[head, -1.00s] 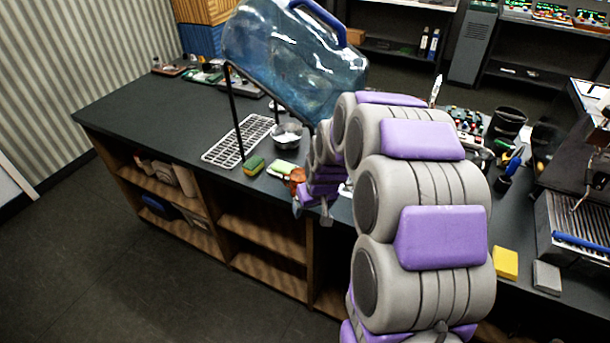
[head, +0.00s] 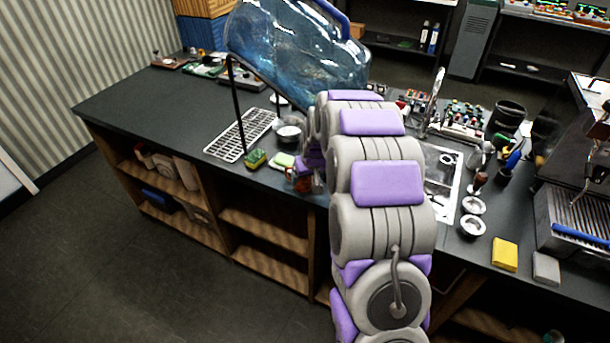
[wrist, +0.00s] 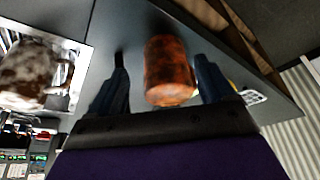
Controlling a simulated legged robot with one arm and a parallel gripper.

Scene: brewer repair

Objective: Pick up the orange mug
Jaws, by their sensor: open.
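The orange mug (wrist: 168,72), mottled orange-brown, is on the dark counter in the wrist view. My gripper (wrist: 160,58) is open, with one dark finger on each side of the mug. Gaps show between the mug and both fingers, so it is not clasped. In the head view a small part of the orange mug (head: 301,183) shows near the counter's front edge. My arm hides the rest of it and most of the gripper there.
A large blue water jug (head: 300,55) leans on a stand behind. A brown-and-white mottled vessel (wrist: 28,72) is by the sink. Shelves lie below the counter.

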